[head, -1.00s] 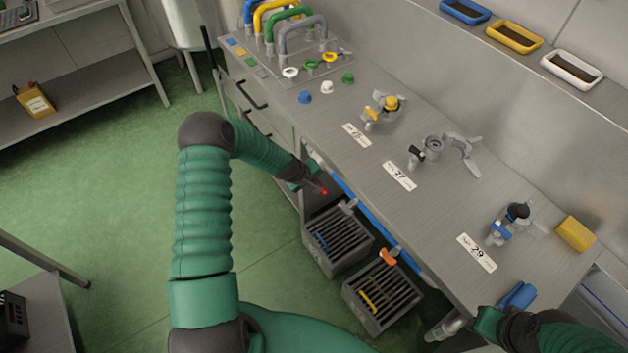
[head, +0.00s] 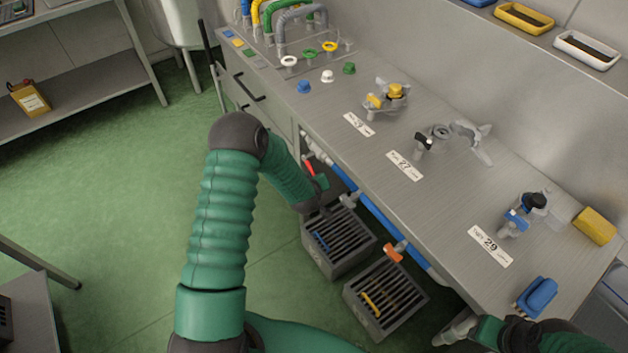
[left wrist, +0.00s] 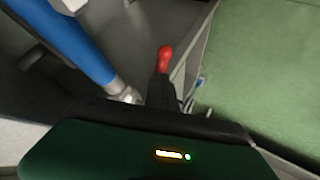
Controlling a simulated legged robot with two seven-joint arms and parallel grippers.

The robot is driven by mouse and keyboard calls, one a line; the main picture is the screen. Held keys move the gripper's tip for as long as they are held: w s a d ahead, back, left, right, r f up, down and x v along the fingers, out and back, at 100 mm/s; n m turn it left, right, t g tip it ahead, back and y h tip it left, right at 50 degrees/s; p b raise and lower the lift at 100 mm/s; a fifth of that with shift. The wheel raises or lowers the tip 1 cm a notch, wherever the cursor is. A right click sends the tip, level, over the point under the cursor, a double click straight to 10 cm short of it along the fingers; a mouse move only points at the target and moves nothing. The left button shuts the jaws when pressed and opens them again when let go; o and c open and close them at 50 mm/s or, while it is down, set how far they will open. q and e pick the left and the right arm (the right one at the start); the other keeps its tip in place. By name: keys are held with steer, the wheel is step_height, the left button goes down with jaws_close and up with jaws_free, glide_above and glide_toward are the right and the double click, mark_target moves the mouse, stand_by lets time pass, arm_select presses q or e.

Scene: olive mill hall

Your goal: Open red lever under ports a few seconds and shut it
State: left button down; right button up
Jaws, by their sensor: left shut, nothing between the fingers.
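The red lever (head: 310,168) is on the pipe run under the front edge of the bench, below the numbered ports. My left gripper (head: 321,182) is shut and empty, close beside the lever, on its lower right in the head view. In the left wrist view the red lever end (left wrist: 165,57) shows just beyond my dark shut fingers (left wrist: 163,88); I cannot tell whether they touch. The lever's pivot is hidden. My right gripper (head: 484,332) is at the bottom right, near the bench front; its fingers are not clear.
A blue pipe (head: 375,215) runs under the bench edge, with an orange lever (head: 394,251) further along. Two grated grey bins (head: 338,262) stand below. A blue brush (head: 537,297) and a yellow sponge (head: 595,226) lie on the bench. Green floor is free at left.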

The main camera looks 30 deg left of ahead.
arm_select(q)
steer(key=w+a+f+m+t+y+b, duration=0.1)
steer(key=a+f+m+t+y+b, duration=0.2)
steer(key=b, duration=1)
step_height(320, 180, down, 3)
steer(key=a+t+y, duration=0.1)
steer(key=y, duration=0.2)
steer(key=shift+w+r+t, duration=0.2)
steer(key=shift+w+t, duration=0.2)
steer(key=shift+a+b, duration=0.1)
steer(key=shift+b, duration=0.2)
